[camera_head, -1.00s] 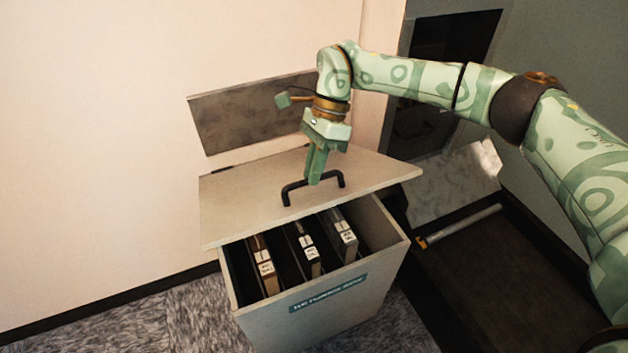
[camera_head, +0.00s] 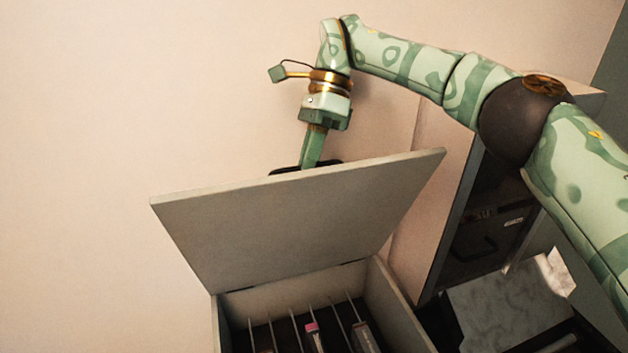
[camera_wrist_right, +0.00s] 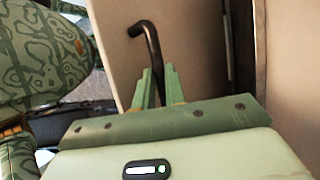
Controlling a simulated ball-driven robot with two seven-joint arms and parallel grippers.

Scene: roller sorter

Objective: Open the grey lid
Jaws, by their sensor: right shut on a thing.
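The grey lid (camera_head: 300,215) stands raised on its hinge at the back of the grey box (camera_head: 396,305), its underside facing me in the head view. My right gripper (camera_head: 309,166) is behind the lid's upper edge, shut on the dark handle (camera_head: 334,162). The lid's edge hides the fingertips and most of the handle there. In the right wrist view the handle (camera_wrist_right: 152,48) runs down to the green fingers (camera_wrist_right: 156,92), with the pale outer face of the lid (camera_wrist_right: 192,45) beyond. My left gripper is not in view.
Several upright dividers and cases, one with a pink end (camera_head: 312,328), stand inside the open box. A pale wall (camera_head: 90,120) rises close behind the lid. A dark cabinet (camera_head: 490,230) and a light marbled panel (camera_head: 510,305) are at the right.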

